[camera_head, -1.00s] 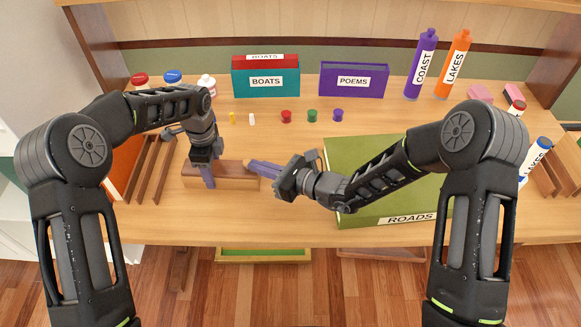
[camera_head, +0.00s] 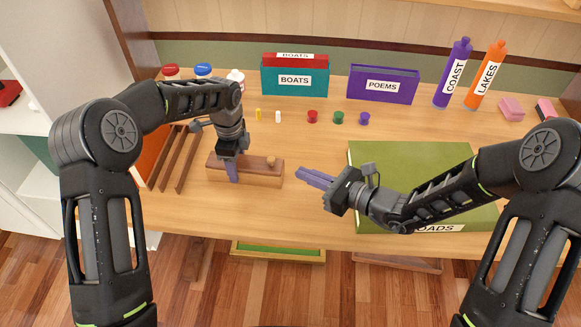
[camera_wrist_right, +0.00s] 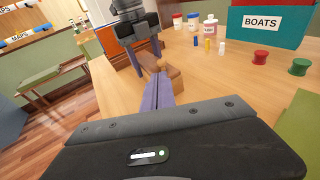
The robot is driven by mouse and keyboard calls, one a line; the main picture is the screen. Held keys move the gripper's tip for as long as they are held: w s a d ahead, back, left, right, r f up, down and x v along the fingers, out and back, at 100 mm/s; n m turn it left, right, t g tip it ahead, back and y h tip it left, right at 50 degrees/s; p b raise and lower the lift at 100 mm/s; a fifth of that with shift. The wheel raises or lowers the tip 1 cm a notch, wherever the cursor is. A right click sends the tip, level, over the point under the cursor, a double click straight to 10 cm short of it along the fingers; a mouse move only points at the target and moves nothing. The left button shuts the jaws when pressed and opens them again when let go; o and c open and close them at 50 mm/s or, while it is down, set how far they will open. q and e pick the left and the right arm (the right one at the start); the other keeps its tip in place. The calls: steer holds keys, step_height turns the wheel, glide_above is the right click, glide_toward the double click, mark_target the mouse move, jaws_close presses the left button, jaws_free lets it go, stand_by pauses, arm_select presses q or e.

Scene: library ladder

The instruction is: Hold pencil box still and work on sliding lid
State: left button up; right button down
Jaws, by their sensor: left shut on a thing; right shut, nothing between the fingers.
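The brown wooden pencil box (camera_head: 258,180) lies on the table, left of centre in the head view. A small round knob (camera_head: 271,161) stands on top near its right end, and it also shows in the right wrist view (camera_wrist_right: 161,64). I cannot tell how far the lid is slid. My left gripper (camera_head: 233,172) points down and is shut on the pencil box, left of the knob. My right gripper (camera_head: 303,175) is shut and empty, to the right of the box and apart from it. Its purple fingers point left toward the box.
A green ROADS book (camera_head: 410,165) lies under and behind my right arm. Wooden strips (camera_head: 185,160) lie left of the box. Small pegs and red, green and purple knobs (camera_head: 339,118) stand behind. BOATS (camera_head: 294,80) and POEMS (camera_head: 383,85) boxes stand at the back.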

arm_select(q)
steer(key=shift+a, duration=0.1)
arm_select(e)
steer(key=v, duration=0.5)
steer(key=shift+s+d, duration=0.2)
steer(key=shift+d, duration=0.05)
arm_select(q)
steer(key=o, duration=1.6)
steer(key=shift+o, duration=0.2)
step_height(320, 180, up, 12)
